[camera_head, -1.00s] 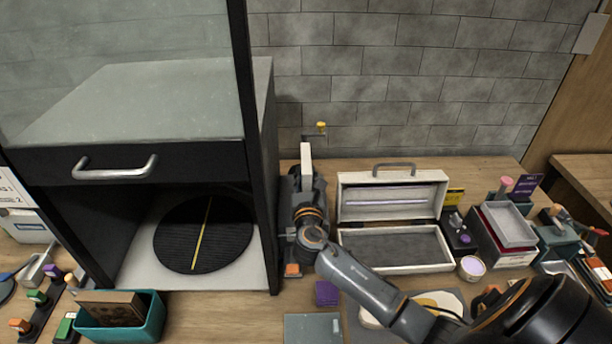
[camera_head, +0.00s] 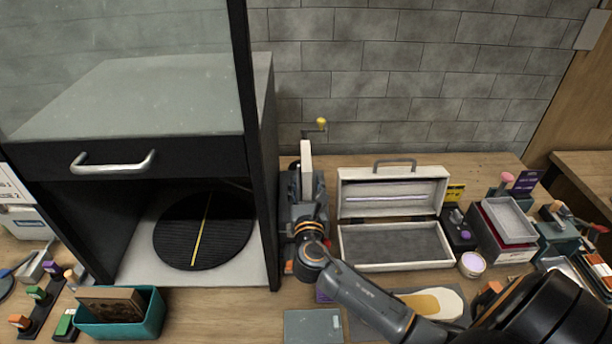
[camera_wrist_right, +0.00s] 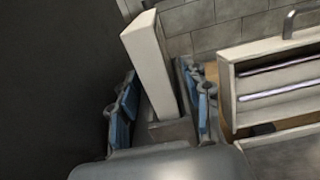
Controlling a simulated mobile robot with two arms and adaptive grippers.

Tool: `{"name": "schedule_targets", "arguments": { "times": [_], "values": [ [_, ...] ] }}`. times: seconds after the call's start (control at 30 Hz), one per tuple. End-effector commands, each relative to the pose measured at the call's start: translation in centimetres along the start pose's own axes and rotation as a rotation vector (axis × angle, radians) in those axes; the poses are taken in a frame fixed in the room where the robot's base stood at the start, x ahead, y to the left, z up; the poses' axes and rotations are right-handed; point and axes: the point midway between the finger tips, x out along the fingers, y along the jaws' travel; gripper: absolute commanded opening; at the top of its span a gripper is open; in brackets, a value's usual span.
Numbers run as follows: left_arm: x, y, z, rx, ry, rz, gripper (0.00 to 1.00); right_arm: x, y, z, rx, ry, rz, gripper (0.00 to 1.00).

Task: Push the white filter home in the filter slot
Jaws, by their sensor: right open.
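The white filter (camera_head: 306,162) is a narrow upright slab standing beside the black cabinet's right side. It also shows in the right wrist view (camera_wrist_right: 150,62), where it looks tilted. Its lower end meets a grey block (camera_wrist_right: 172,132), which seems to be the filter slot; I cannot tell how deep it sits. My right gripper (camera_wrist_right: 161,98) is open, with blue-padded fingers to either side of the filter's lower part, and I see no clear contact. In the head view my right gripper (camera_head: 306,200) is just in front of the filter and hides its base. My left gripper is not in view.
The black cabinet (camera_head: 258,170) stands close on the left. An open white case (camera_head: 345,233) stands close on the right. A yellow-knobbed crank (camera_head: 321,123) is behind the filter. A teal bin (camera_head: 150,318) and a grey plate (camera_head: 313,326) lie in front.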

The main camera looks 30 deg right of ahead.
Motion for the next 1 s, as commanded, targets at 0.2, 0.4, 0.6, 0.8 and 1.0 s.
{"name": "schedule_targets", "arguments": {
  "times": [0.2, 0.4, 0.6, 0.8, 1.0],
  "values": [
    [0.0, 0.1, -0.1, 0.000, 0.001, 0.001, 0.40, -4.7, 0.0, -0.1, 0.000, 0.002, 0.001, 0.48],
    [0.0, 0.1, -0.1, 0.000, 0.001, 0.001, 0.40, -7.0, 0.0, 0.0, 0.000, 0.001, -0.001, 0.48],
    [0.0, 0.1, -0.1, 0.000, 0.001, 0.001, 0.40, -7.5, 0.0, 0.0, 0.000, -0.001, -0.001, 0.48],
    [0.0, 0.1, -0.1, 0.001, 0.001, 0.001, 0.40, -7.4, 0.0, 0.0, -0.001, -0.001, -0.001, 0.48],
    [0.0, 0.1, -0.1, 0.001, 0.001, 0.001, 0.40, -7.4, 0.0, 0.0, 0.000, -0.001, -0.001, 0.48]
  ]
}}
